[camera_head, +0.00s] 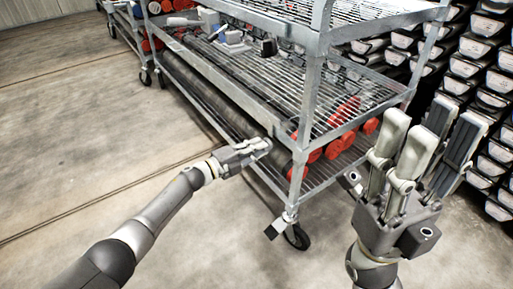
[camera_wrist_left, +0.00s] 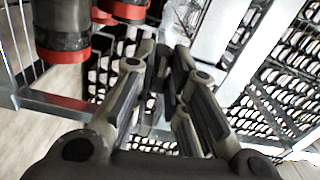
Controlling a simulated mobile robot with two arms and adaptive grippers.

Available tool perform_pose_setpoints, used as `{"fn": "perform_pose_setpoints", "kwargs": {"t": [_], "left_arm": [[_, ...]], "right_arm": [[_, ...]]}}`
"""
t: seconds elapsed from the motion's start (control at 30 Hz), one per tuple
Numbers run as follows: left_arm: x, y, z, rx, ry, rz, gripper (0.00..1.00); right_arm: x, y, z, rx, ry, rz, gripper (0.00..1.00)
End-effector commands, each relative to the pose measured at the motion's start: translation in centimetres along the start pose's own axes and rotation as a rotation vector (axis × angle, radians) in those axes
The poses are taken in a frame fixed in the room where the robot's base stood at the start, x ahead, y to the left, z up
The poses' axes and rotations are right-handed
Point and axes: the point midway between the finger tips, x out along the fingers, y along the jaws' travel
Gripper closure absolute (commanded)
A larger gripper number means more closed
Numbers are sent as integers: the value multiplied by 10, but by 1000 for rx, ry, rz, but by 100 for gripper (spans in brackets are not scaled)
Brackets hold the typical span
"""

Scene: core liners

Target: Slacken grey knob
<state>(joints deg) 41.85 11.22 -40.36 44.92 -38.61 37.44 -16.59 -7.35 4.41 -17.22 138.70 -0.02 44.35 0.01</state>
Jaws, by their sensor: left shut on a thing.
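My left gripper (camera_head: 258,147) is at the near left corner of the wire-shelf cart (camera_head: 305,110), beside the ends of the tubes on the lower shelf. In the left wrist view its fingers (camera_wrist_left: 167,68) come close together on a small dark grey part, which looks like the grey knob (camera_wrist_left: 166,85). The fingers hide most of it, and in the head view I cannot make it out. My right gripper (camera_head: 428,135) is open and empty, with its fingers pointing up, to the right of the cart.
Long dark tubes (camera_head: 205,90) with red end caps (camera_head: 335,148) lie on the cart's lower shelf. A caster (camera_head: 296,237) stands under the near corner. Racks of stacked trays (camera_head: 470,68) stand at the right. The floor (camera_head: 90,130) on the left is clear.

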Motion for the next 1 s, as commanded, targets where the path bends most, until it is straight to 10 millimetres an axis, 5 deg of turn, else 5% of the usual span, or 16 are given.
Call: {"fn": "perform_pose_setpoints", "kwargs": {"t": [0.17, 0.2, 0.37, 0.77, 1.0], "left_arm": [[-1, 0, 2, 1, -3, 1, 100], [-1, 0, 2, 1, -4, 1, 84], [0, 0, 1, 1, -2, 1, 64], [-4, 1, 1, 1, -1, 1, 64], [-30, 2, 1, 3, -2, 3, 64]], "right_arm": [[-2, 0, 1, 1, -7, 2, 60], [-2, 0, 1, 1, -8, 2, 60], [-2, 0, 1, 1, -9, 2, 60], [0, 0, -1, -1, 2, -6, 60], [0, 0, 0, -1, -1, -3, 60]]}}
